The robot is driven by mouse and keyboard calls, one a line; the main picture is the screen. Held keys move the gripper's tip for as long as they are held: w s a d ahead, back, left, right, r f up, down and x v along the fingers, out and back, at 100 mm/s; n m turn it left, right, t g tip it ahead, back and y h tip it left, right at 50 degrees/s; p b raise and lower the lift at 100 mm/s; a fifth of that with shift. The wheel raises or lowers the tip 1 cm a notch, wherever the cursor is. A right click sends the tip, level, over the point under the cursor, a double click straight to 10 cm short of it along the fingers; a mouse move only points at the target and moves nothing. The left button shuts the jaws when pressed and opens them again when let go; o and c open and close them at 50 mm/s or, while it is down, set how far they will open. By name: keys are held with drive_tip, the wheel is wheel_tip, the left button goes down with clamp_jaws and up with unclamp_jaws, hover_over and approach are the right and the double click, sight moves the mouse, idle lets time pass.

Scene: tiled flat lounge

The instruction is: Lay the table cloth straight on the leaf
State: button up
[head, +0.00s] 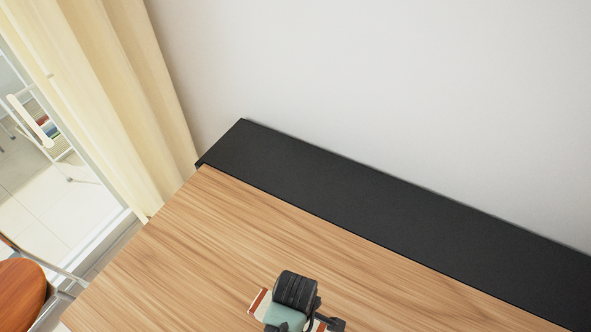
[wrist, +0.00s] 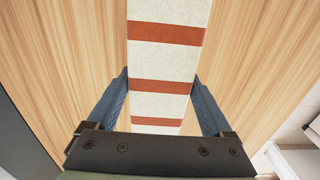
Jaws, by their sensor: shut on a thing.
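The table cloth (wrist: 167,58) is a white strip with red-brown cross stripes, apparently folded. In the wrist view it runs from the top edge down between my two fingers. My gripper (wrist: 160,84) is shut on it, with a blue-grey finger against each long side. In the head view only small ends of the cloth (head: 259,302) show beside my gripper (head: 297,312), whose fingertips are hidden. The leaf (head: 210,240) is a light wood-grain top under the cloth. I cannot tell whether the cloth touches it or is held just above.
A black strip (head: 380,215) runs along the leaf's far side against the white wall (head: 400,80). A cream curtain (head: 130,100) hangs at the left by a glass door. A round orange-brown seat (head: 20,295) stands at lower left. The leaf around my gripper is bare.

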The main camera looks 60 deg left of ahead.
drive_tip(key=shift+f, duration=1.15)
drive_tip(key=shift+f, duration=0.1)
drive_tip(key=o, duration=1.5)
drive_tip(key=shift+c, duration=0.2)
